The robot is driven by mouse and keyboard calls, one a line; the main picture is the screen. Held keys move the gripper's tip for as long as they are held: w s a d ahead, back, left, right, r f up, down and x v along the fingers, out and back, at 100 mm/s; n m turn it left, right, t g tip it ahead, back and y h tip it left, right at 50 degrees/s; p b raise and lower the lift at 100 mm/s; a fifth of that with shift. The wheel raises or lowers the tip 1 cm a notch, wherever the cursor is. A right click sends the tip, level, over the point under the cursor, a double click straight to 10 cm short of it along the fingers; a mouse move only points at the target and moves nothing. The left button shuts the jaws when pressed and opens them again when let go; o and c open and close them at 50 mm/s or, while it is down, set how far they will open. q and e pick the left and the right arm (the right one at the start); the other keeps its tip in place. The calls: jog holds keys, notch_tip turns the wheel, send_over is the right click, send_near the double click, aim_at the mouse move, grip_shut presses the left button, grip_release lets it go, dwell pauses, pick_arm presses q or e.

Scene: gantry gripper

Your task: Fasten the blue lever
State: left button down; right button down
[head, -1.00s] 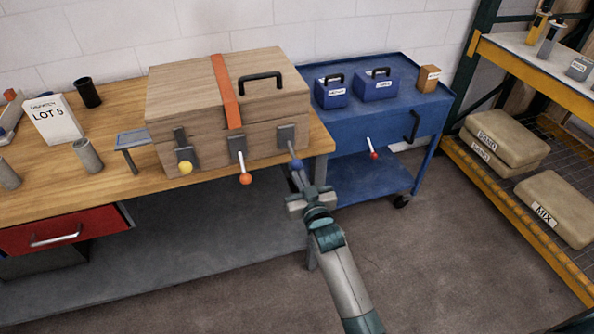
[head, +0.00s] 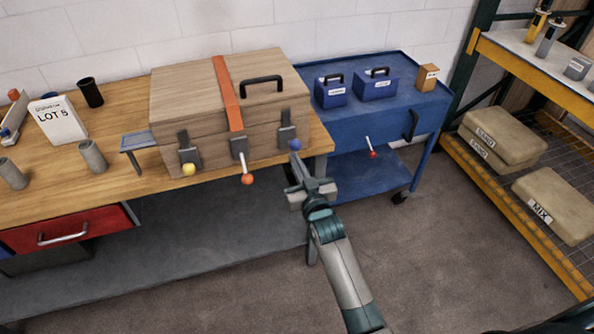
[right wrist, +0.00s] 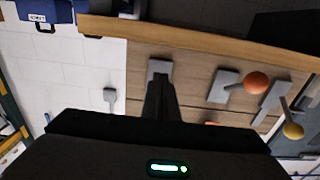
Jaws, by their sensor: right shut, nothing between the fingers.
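The wooden case (head: 185,100) stands on the workbench with three latches on its front. The blue lever (head: 295,145) is at the right latch (head: 287,130); its ball sits close against the plate, and a grey strap piece shows above it. My right gripper (head: 296,165) is shut and empty, its fingertips just below the blue ball; I cannot tell if they touch. In the right wrist view the closed fingers (right wrist: 160,92) point at a grey latch plate (right wrist: 158,69); the blue ball is hidden there. My left gripper is out of view.
The orange-ball lever (head: 247,179) hangs down at the middle latch; the yellow-ball lever (head: 188,169) is at the left latch. A blue cart (head: 350,130) with a red-ball lever (head: 373,154) stands right of the bench. Floor in front is clear.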

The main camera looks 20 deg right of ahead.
jog(key=shift+s+f, duration=0.65)
jog(key=shift+s, duration=0.35)
jog(key=s+p, duration=0.3)
jog(key=s, duration=0.4)
jog(key=shift+d, duration=0.15)
jog(key=shift+f, duration=0.15)
dwell(0.3)
